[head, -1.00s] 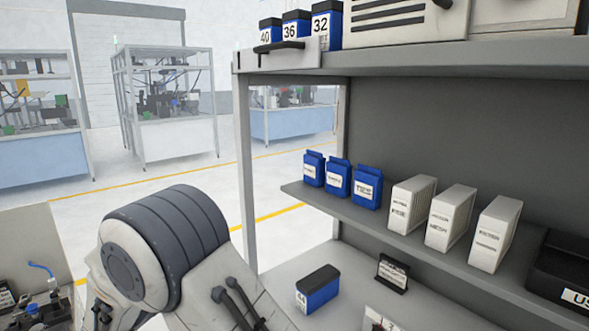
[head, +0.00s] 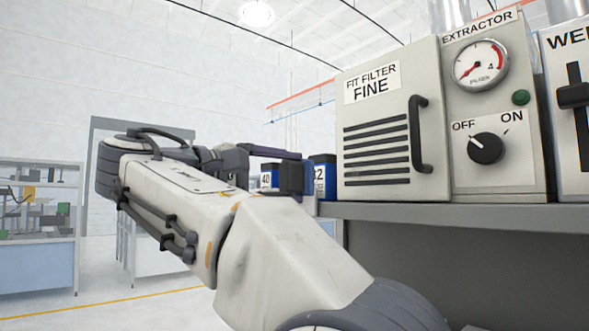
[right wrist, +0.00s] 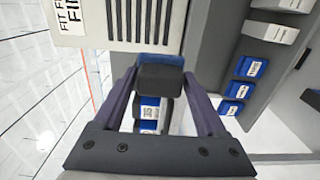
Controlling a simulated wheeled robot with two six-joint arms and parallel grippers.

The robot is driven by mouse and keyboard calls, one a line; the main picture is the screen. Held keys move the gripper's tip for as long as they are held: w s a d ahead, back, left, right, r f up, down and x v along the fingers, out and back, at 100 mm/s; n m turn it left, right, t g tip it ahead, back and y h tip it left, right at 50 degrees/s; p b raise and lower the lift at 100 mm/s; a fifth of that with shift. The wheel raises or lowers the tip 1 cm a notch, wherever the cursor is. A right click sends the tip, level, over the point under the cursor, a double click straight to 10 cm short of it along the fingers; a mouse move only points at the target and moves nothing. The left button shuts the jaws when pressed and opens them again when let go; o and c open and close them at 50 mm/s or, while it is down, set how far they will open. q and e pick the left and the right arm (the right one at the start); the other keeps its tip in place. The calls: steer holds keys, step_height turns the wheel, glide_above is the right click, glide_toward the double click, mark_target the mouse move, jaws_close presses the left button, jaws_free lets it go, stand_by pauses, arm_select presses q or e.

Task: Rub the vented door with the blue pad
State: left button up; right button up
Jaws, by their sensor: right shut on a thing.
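The vented door (head: 392,85) is a pale panel on the upper shelf, with dark horizontal slots, a black handle on its right and a "FIT FILTER FINE" label. My right gripper (head: 290,172) is left of the door, shut on a dark block whose front face is blue, the blue pad (head: 309,178). In the right wrist view the pad (right wrist: 160,60) points toward the door side; contact cannot be told. My left gripper is out of view.
Blue boxes (head: 268,178) stand behind my right gripper. The extractor panel (head: 492,110), with gauge and OFF/ON knob, adjoins the door on the right. The grey shelf edge (head: 460,213) runs below. Open air lies to the left.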

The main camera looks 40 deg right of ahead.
mark_target(304, 172)
steer(key=shift+s+d+r, duration=0.45)
steer(key=shift+s+r, duration=0.05)
steer(key=shift+s, duration=0.15)
steer(key=shift+w+d+b, duration=0.15)
steer(key=shift+d+b, duration=0.15)
steer(key=shift+d, duration=1.65)
steer(key=shift+w+d, duration=0.15)
steer(key=shift+d, duration=0.75)
steer(key=shift+d, duration=1.05)
